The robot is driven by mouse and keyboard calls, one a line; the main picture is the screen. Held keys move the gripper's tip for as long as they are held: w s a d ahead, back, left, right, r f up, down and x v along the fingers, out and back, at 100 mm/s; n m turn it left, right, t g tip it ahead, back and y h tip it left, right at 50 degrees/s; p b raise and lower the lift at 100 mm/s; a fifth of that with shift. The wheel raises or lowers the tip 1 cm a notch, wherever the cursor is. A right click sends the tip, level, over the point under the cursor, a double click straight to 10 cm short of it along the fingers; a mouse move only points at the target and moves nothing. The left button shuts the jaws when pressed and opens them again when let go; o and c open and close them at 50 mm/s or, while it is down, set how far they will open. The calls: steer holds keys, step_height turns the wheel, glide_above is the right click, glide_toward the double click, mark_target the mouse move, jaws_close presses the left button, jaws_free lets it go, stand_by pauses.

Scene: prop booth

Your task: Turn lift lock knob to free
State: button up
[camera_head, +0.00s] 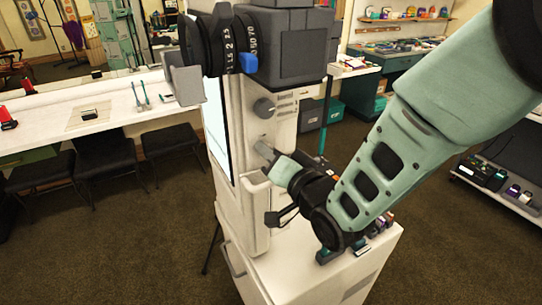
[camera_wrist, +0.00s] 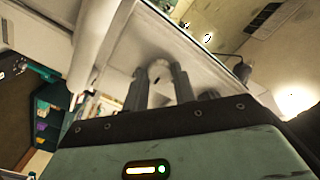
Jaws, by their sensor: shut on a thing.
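The lift lock knob (camera_wrist: 158,70) appears as a small pale round knob with a dark mark, on the light panel in the wrist view. My gripper (camera_wrist: 160,85) has its two dark fingers shut on either side of it. In the head view my gripper (camera_head: 264,149) reaches the side of the tall white machine (camera_head: 257,205), below a grey round knob (camera_head: 264,106). There the held knob is mostly hidden by the fingers, and its setting cannot be read.
A large black lens unit (camera_head: 215,45) with a blue tab overhangs the machine's upper left. Several small items lie on the machine's lower top (camera_head: 355,270). A long white counter (camera_head: 120,112) with chairs is at left.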

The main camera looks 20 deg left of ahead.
steer(key=shift+s+a+n+h+b, duration=0.1)
steer(key=shift+n+h+b, duration=0.3)
steer(key=shift+n+b, duration=8.8)
steer(key=shift+m+b, duration=0.6)
steer(key=shift+b, duration=0.25)
steer(key=o, duration=1)
